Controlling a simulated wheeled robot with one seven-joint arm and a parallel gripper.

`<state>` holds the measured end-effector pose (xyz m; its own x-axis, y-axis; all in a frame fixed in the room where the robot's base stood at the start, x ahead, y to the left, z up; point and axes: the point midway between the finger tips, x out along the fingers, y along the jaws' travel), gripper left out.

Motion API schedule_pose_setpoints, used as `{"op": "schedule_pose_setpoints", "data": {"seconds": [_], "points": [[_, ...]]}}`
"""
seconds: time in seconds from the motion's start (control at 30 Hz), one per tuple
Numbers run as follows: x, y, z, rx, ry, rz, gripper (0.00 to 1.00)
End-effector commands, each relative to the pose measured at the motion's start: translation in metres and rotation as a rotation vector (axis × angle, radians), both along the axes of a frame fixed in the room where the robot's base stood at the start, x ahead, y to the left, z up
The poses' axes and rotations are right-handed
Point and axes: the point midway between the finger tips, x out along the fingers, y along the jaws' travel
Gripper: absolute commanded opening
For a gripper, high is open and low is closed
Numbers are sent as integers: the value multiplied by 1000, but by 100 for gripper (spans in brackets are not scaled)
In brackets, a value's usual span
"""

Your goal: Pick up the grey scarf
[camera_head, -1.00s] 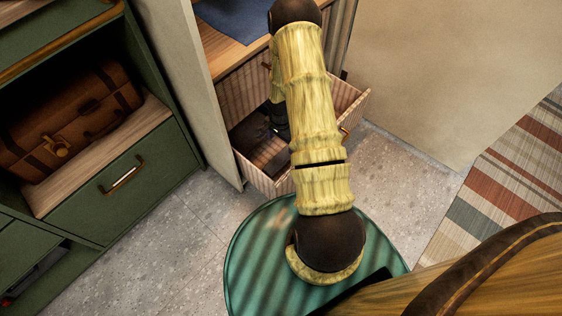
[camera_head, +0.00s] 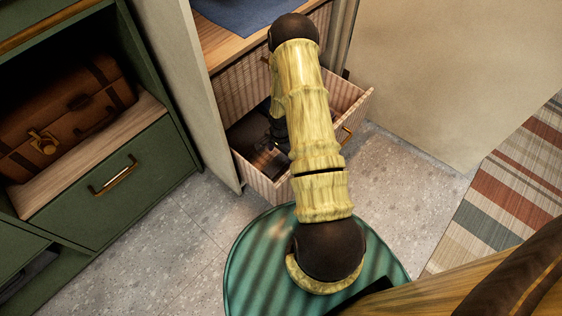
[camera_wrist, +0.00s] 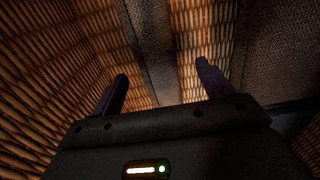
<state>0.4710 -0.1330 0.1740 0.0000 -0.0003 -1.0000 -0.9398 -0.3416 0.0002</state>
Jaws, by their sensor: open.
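A dark grey cloth (camera_head: 248,130), which looks like the grey scarf, lies inside the open wicker drawer (camera_head: 354,103). My forearm hides part of the drawer. My gripper (camera_head: 274,138) reaches down into the drawer beside the dark cloth. In the wrist view its two fingers (camera_wrist: 161,72) are apart, with nothing clearly held between them. A flat grey strip (camera_wrist: 150,40) runs through the gap ahead of the fingers. A wider grey woven surface (camera_wrist: 278,50) lies to the right. I cannot tell whether both belong to the scarf.
Wicker walls (camera_wrist: 60,75) stand close around the fingers. A wooden top with a blue cloth (camera_head: 243,14) is above the drawer. A green cabinet (camera_head: 135,205) with a brown suitcase (camera_head: 70,110) stands left. A striped rug (camera_head: 510,180) lies right. Grey floor (camera_head: 400,185) is clear.

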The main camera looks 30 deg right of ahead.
Motion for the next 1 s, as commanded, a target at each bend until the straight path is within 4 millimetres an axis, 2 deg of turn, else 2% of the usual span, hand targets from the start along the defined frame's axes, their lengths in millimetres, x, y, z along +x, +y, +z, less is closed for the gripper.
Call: {"op": "schedule_pose_setpoints", "data": {"seconds": [0.03,0.3,0.9,1.0], "points": [[0,0,-12,1,0,0,79],[0,0,-38,0,0,0,79],[0,0,-38,0,0,0,79],[0,0,-38,0,0,0,60]]}}
